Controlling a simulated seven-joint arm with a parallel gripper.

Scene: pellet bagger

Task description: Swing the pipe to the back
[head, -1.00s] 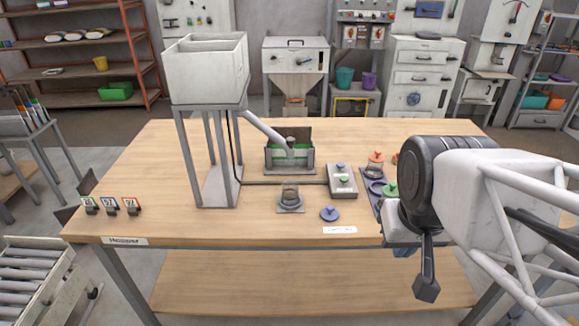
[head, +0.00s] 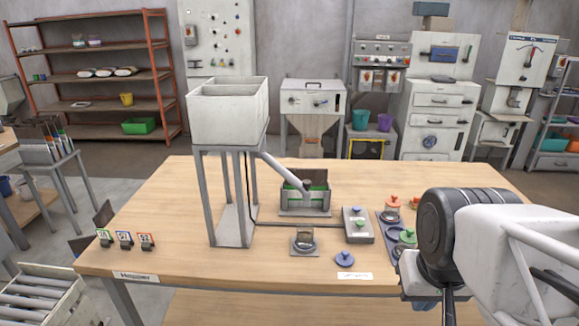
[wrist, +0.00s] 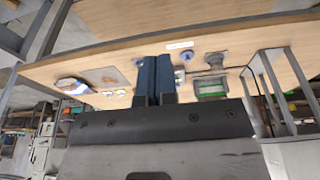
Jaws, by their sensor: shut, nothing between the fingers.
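The grey pipe (head: 285,169) slopes down to the right from the white hopper (head: 228,112), which stands on grey legs on the table. Its lower end is over the grey box with green inside (head: 305,196). My gripper (head: 426,304) is at the table's front right, well apart from the pipe, and mostly hidden behind my wrist. In the wrist view, its two blue fingers (wrist: 154,80) are together with nothing between them. The green box (wrist: 211,89) also shows there, right of the fingers; the pipe is too unclear to make out.
A grey box with knobs (head: 358,225), a small jar on a pad (head: 304,240) and a blue knobbed lid (head: 344,259) are in front of the pipe. Lidded jars on a tray (head: 388,228) are near my wrist. Three number cards (head: 124,240) stand at the left. The table's back left is clear.

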